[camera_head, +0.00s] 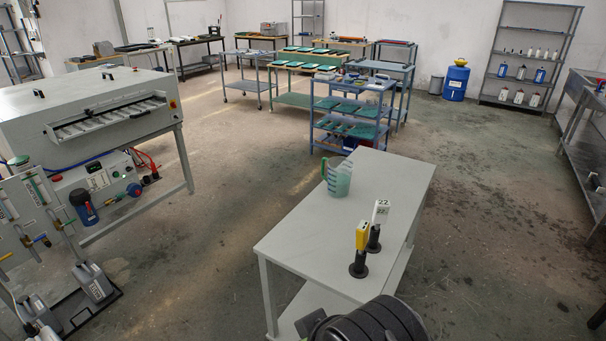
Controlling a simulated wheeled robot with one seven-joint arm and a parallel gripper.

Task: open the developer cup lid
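No part is clearly marked as the developer cup or its lid. A dark blue cylinder with a black top (84,207) sits on the front of the grey plate processor (100,100) at the left. A blue and red fitting (133,189) is to its right. I cannot tell which of these, if any, is the cup, or whether a lid is shut. A translucent greenish measuring jug (338,180) stands upright on the grey table (300,232). A black ribbed part of my arm shows at the bottom edge; my gripper's fingers are out of view.
A yellow-topped device (361,248) and a white-topped device (377,226) stand on the table. Grey canisters (92,282) sit in a tray at lower left. A blue cart (352,112) and shelves (530,50) are behind. Open floor lies between processor and table.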

